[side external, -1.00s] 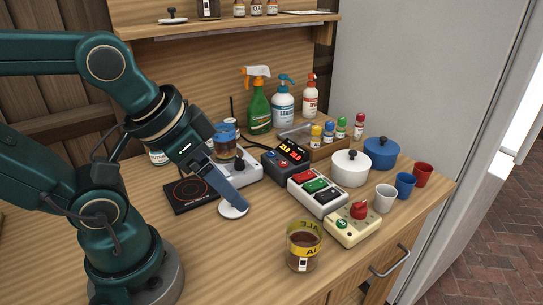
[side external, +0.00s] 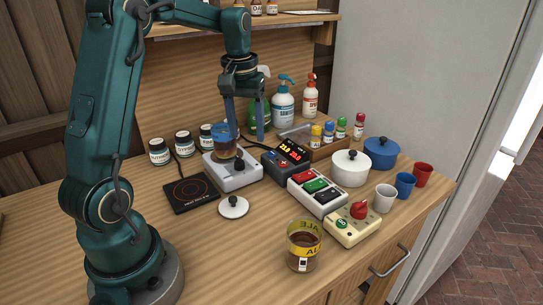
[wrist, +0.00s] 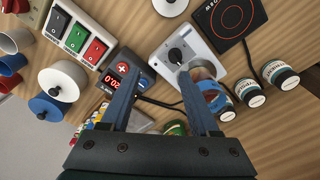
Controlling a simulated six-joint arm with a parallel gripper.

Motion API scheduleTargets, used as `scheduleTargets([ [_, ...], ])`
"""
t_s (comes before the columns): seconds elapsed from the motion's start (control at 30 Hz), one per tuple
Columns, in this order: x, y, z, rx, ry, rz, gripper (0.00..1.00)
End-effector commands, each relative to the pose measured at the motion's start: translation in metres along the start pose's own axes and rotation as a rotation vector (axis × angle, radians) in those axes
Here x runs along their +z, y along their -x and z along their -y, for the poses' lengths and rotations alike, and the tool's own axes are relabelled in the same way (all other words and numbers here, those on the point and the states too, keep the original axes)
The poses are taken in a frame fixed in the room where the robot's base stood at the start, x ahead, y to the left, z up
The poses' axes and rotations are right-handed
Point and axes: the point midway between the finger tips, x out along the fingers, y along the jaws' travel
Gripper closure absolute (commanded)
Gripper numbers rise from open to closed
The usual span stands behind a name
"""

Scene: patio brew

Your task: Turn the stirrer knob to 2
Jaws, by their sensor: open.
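The stirrer (side external: 232,178) is a light grey box on the table with a beaker (side external: 223,146) of brown liquid on it. Its dark knob (side external: 239,163) is on the front part of the top; the knob also shows in the wrist view (wrist: 176,56), with dial marks too small to read. My gripper (side external: 246,136) points down, open and empty, with one finger by the beaker and the other to its right. In the wrist view my gripper (wrist: 160,72) has its fingertips spread, one near the stirrer's edge and beaker. It is not around the knob.
A dark controller (side external: 285,162) with a lit display stands just right of the stirrer. A black hot plate (side external: 190,193) lies to the left, with several jars behind. A white lid (side external: 233,207) lies in front. A switch box (side external: 317,193) and amber beaker (side external: 303,246) are farther right.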

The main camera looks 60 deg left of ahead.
Motion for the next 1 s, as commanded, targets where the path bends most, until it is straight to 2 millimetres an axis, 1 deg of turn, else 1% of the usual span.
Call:
scheduleTargets([
  [0.03,-0.005,-0.011,0.009,-0.006,0.029,0.027,0.38],
  [0.1,-0.007,-0.022,0.017,-0.012,0.055,0.053,0.38],
  [0.2,-0.006,-0.032,0.025,-0.017,0.079,0.084,0.38],
  [0.37,-0.004,-0.046,0.028,-0.018,0.089,0.090,0.38],
  [0.5,-0.002,-0.064,0.028,-0.019,0.087,0.091,0.38],
  [0.6,-0.002,-0.075,0.028,-0.019,0.087,0.088,0.38],
  [0.73,-0.001,-0.082,0.028,-0.019,0.087,0.085,0.38],
  [0.97,-0.001,-0.083,0.028,-0.018,0.086,0.084,0.38],
  [1.0,-0.001,-0.083,0.028,-0.018,0.086,0.084,0.42],
])
